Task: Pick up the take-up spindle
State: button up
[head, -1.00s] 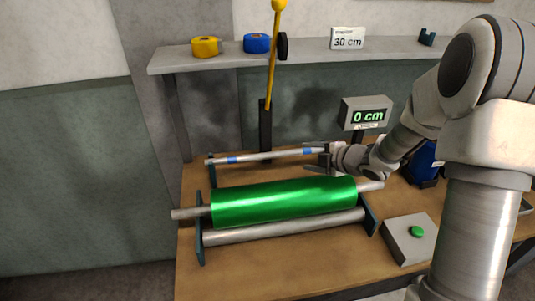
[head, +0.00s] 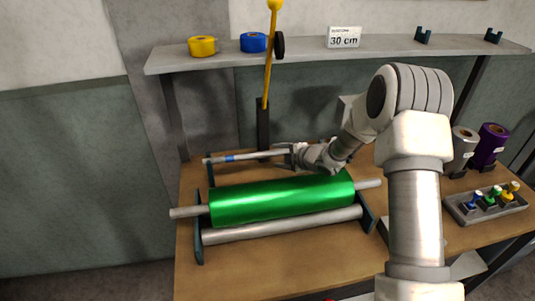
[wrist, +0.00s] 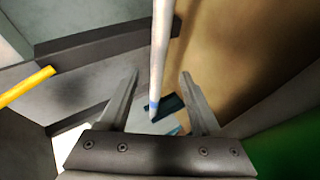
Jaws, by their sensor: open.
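The take-up spindle (head: 245,156) is a thin grey rod with blue bands, lying across the back of the roller stand (head: 198,245). A green foil roll (head: 282,198) sits on a rod in front of it. My gripper (head: 284,156) is at the right part of the spindle in the head view and covers its right end. In the wrist view, the spindle (wrist: 158,55) runs between the two open fingers of my gripper (wrist: 160,88), with a gap visible on both sides. One blue band shows low between the fingers.
A yellow-knobbed lever (head: 270,60) stands behind the spindle. A shelf (head: 370,45) above holds yellow (head: 202,47) and blue (head: 253,42) tape rolls and a 30 cm sign (head: 343,37). Grey (head: 462,142) and purple (head: 492,138) rolls and a tray (head: 462,214) stand right.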

aim_at(267, 154)
jog(key=x, duration=0.5)
jog(key=shift+s+a+r+p, duration=0.1)
jog(key=shift+a+r+p, duration=0.1)
jog(key=shift+a+p, duration=0.2)
grip_shut()
jog(key=shift+r, duration=0.1)
dwell(0.9)
